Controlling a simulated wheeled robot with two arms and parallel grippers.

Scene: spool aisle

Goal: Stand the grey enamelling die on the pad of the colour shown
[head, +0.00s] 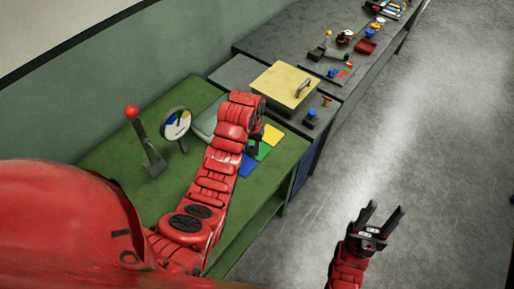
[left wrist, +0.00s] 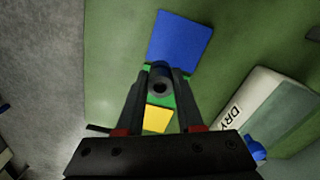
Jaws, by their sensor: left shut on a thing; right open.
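My left gripper (left wrist: 160,92) is shut on the grey enamelling die (left wrist: 160,78), a dark grey round piece with a hole in its end. In the left wrist view the die lies in front of the green pad (left wrist: 148,71), between the blue pad (left wrist: 180,38) and the yellow pad (left wrist: 157,119). I cannot tell whether it touches the pad. In the head view my arm partly hides the blue pad (head: 247,167), green pad (head: 263,150) and yellow pad (head: 272,134). A round dial (head: 177,124) has coloured sectors; its reading is unclear. My right gripper (head: 383,222) is open and empty above the floor.
A lever with a red ball (head: 132,112) stands left on the green bench (head: 110,152). A pale block marked DRY (left wrist: 255,108) lies near the pads. A yellow lidded box (head: 283,86) and small items stand beyond. The floor at right is clear.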

